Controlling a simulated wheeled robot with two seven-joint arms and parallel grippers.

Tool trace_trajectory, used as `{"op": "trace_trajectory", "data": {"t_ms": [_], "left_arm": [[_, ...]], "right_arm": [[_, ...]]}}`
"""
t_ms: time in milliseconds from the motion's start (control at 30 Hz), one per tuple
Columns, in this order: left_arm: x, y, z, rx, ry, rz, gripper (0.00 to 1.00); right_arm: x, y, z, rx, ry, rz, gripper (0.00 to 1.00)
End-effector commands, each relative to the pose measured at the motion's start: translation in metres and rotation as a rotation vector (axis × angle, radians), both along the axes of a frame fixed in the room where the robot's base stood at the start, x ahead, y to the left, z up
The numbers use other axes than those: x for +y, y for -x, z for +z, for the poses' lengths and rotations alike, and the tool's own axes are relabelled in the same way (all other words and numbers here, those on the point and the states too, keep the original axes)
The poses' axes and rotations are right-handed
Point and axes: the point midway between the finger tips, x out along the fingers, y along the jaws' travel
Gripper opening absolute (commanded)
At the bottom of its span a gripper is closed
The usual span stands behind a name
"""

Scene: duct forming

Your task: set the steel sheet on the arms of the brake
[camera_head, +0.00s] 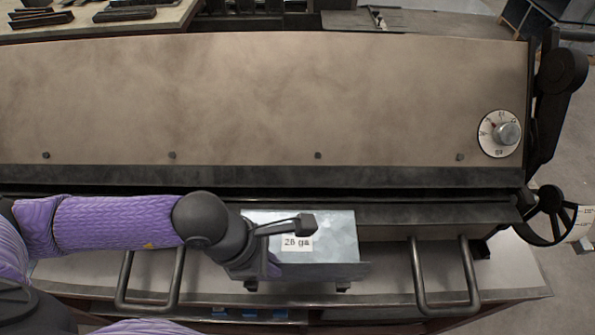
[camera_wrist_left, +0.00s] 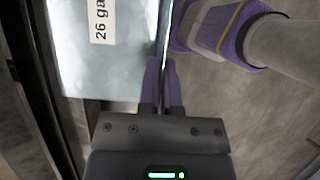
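The steel sheet (camera_head: 335,230) is a small shiny grey piece with a white "26 ga" label, lying roughly level at the front of the brake (camera_head: 300,100). A darker strip runs along its front edge. The sheet also shows at the upper left of the left wrist view (camera_wrist_left: 120,70). My left gripper (camera_head: 275,268) is at the sheet's left front; in the wrist view its purple fingers (camera_wrist_left: 162,85) are closed on a thin edge of it. Dark stubs (camera_head: 343,287) show just below the sheet; whether it touches them cannot be told. My right gripper is not seen.
Two U-shaped bars (camera_head: 470,285) (camera_head: 128,290) stick out from the brake's front, either side of the sheet. A bench surface (camera_head: 390,270) lies below. A dial (camera_head: 500,133) and a handwheel (camera_head: 550,215) are at the right. Dark bars (camera_head: 125,14) lie on a rear table.

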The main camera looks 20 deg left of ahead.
Motion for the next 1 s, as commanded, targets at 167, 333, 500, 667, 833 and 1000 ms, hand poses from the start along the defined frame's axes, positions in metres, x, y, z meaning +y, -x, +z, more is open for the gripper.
{"op": "trace_trajectory", "data": {"t_ms": [167,333,500,667,833,1000], "left_arm": [[0.000,0.000,0.000,-0.001,0.001,-0.001,0.34],[0.000,0.000,0.000,0.000,0.000,0.000,0.45],[0.002,0.000,0.004,0.001,-0.001,0.001,0.45],[0.018,0.004,0.036,-0.004,-0.004,0.001,0.45],[0.034,0.010,0.078,0.000,-0.003,0.001,0.45],[0.040,0.012,0.092,0.002,-0.001,0.000,0.45]], "right_arm": [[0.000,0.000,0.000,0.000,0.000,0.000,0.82],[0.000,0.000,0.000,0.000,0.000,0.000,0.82],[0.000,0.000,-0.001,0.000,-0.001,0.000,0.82],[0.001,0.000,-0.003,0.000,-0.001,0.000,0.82],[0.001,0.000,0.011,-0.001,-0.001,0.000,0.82],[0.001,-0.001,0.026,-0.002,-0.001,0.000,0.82]]}}
